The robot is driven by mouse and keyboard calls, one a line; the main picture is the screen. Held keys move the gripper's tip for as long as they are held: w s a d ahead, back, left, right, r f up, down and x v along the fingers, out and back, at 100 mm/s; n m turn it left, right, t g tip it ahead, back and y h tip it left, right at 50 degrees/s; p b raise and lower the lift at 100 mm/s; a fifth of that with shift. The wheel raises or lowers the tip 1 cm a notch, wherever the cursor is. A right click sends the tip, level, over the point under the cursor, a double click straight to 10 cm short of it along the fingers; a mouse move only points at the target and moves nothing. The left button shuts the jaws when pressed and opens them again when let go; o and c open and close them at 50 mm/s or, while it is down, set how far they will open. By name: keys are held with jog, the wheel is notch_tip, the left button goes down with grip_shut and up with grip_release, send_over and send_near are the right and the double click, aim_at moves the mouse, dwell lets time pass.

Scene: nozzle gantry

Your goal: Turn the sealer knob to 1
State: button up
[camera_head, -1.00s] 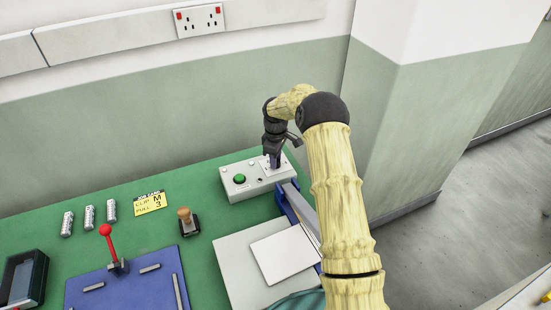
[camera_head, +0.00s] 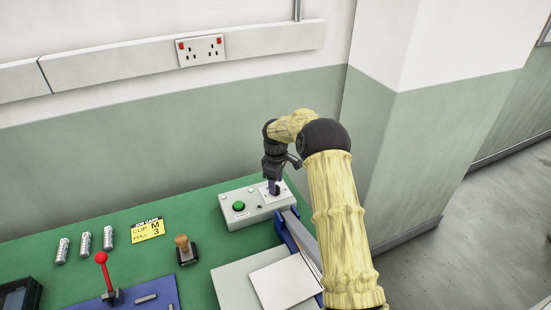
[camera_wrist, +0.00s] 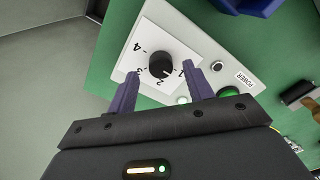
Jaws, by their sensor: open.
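The black round sealer knob (camera_wrist: 162,66) sits on a white dial plate (camera_wrist: 133,56) with the numbers 1 to 4 around it. The plate is on the pale control box (camera_head: 236,219). I cannot clearly tell which number the knob points to. My gripper (camera_wrist: 160,71) is open, its two fingers on either side of the knob in the wrist view; contact is not clear. In the head view my gripper (camera_head: 274,190) points down over the right part of the box and hides the knob.
A green button (camera_head: 239,206) is on the box; a POWER label (camera_wrist: 245,79) is beside it. On the green bench are a job card (camera_head: 147,230), a wooden-handled stamp (camera_head: 185,249), a red-knobbed lever (camera_head: 103,271) and metal cylinders (camera_head: 85,243). A wall stands behind.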

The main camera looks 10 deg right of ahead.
notch_tip(320, 180, up, 15)
jog(key=b, duration=0.1)
jog(key=shift+r, duration=0.15)
jog(key=shift+a, duration=0.1)
jog(key=s+f+m+t, duration=0.1)
jog(key=s+m, duration=0.4)
jog(key=s, duration=1.1)
jog(key=s+f+m+t, duration=0.1)
jog(key=s+f+m, duration=0.2)
jog(key=s, duration=1.4)
jog(key=m, duration=0.3)
jog(key=shift+s+f+t, duration=0.2)
jog(key=shift+f+t, duration=0.1)
jog(key=shift+f, duration=0.05)
jog(key=shift+c, duration=0.2)
